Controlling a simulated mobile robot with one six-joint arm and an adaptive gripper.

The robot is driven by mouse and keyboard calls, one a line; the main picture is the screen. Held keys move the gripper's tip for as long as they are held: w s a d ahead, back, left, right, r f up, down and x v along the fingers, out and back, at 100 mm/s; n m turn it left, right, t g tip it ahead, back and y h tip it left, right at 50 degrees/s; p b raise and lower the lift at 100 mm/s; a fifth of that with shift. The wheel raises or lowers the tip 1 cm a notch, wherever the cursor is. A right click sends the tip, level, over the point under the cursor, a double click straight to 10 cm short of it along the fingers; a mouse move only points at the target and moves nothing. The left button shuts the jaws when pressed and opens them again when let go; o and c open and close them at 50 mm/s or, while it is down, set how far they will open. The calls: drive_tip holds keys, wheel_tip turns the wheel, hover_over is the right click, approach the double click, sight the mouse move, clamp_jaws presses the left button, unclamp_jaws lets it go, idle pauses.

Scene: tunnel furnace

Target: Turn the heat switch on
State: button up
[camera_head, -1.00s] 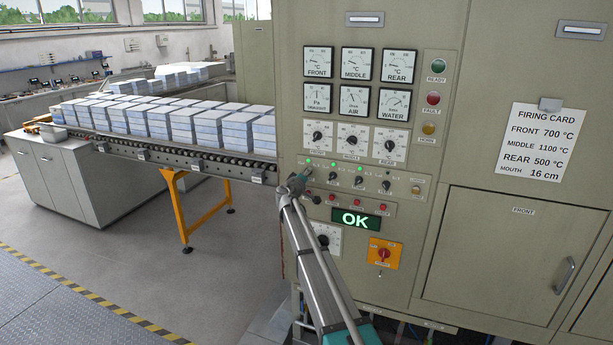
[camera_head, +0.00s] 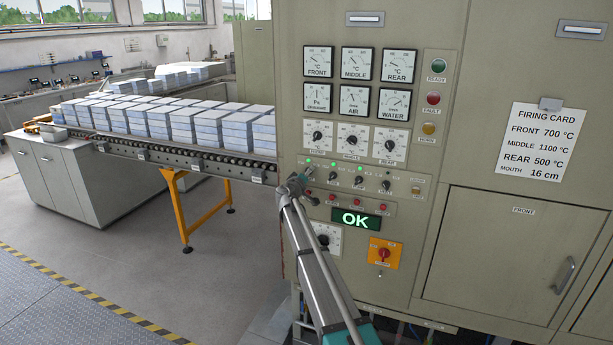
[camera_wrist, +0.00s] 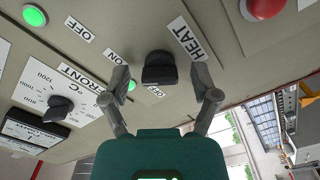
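The heat switch (camera_wrist: 160,70) is a dark knob on the beige panel in the wrist view, beside a white label reading HEAT (camera_wrist: 187,38). My gripper (camera_wrist: 160,79) is open, with one finger on each side of the knob and a visible gap to it on both sides. A lit green lamp (camera_wrist: 131,86) shows by the left fingertip. An OFF label (camera_wrist: 155,91) is just below the knob. In the head view my gripper (camera_head: 297,184) is at the left end of the switch row and hides the heat switch there.
The control panel also has other knobs (camera_head: 359,181), a row of red buttons (camera_head: 357,205), a green OK display (camera_head: 356,219) and an orange rotary switch (camera_head: 384,253). A roller conveyor with stacked blocks (camera_head: 185,118) stands left. The floor in front of it is open.

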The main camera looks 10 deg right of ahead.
idle(0.3)
drive_tip(key=v, duration=1.2)
idle(0.3)
drive_tip(key=s+d+f+m+g, duration=0.3)
drive_tip(key=s+d+f+g, duration=0.25)
drive_tip(key=s, duration=0.45)
drive_tip(key=s+d+f+m+g, duration=0.2)
drive_tip(key=s+d+f+g, duration=0.3)
drive_tip(key=s, duration=0.5)
drive_tip(key=s+a+f+g+y, duration=0.1)
drive_tip(key=s+f+y, duration=0.2)
drive_tip(key=s, duration=0.4)
drive_tip(key=s+a+f+g+y+b, duration=0.1)
drive_tip(key=s+f+g+y, duration=0.1)
drive_tip(key=s, duration=0.6)
drive_tip(key=s+a+f+g+y, duration=0.1)
drive_tip(key=s+f+g+y, duration=0.1)
drive_tip(key=s, duration=0.6)
wheel_tip(320, 180, down, 2)
drive_tip(key=shift+s+f+y, duration=0.15)
drive_tip(key=shift+s+y, duration=0.1)
drive_tip(key=shift+y, duration=0.65)
